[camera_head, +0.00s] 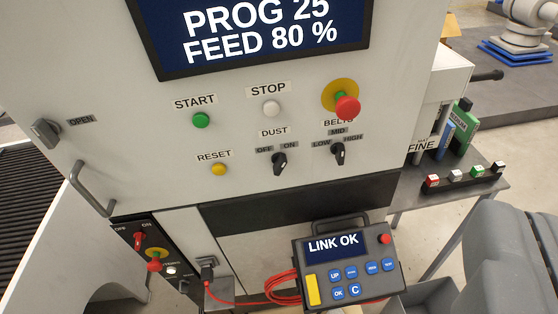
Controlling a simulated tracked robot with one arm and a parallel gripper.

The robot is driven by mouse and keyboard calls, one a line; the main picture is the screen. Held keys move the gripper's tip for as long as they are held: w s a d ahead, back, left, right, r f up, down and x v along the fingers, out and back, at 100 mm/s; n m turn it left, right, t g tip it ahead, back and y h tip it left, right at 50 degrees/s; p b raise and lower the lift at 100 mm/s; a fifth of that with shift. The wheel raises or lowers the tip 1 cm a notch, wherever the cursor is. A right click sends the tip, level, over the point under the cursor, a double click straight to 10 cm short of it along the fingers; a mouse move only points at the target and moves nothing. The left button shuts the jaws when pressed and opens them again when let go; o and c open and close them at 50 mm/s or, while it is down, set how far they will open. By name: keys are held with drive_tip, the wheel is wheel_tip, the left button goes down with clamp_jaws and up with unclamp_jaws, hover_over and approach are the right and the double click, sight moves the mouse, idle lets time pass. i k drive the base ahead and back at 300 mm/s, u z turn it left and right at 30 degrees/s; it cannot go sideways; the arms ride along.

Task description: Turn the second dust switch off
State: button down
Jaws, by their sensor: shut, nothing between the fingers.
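One black rotary switch (280,163) sits under the DUST label (274,132) on the white machine panel. Its OFF label (264,150) is at the upper left and its ON label (289,145) at the upper right. The knob appears to lean up and right, towards ON, but it is small in the picture. It is the only switch marked DUST that I see; no second one shows. My gripper is not in view, and nothing touches the switch.
The BELTS knob (339,153) is just right, below a red emergency button (347,107). The yellow RESET button (219,169) is left, START (200,120) and STOP (271,107) above. A pendant (349,265) reading LINK OK stands below. Another red-handled switch (138,241) is lower left.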

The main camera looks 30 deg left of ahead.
sight(280, 159)
drive_tip(key=u, duration=3.2)
drive_tip(key=k, duration=0.85)
drive_tip(key=z, duration=2.05)
drive_tip(key=i, duration=0.25)
drive_tip(key=z, duration=0.05)
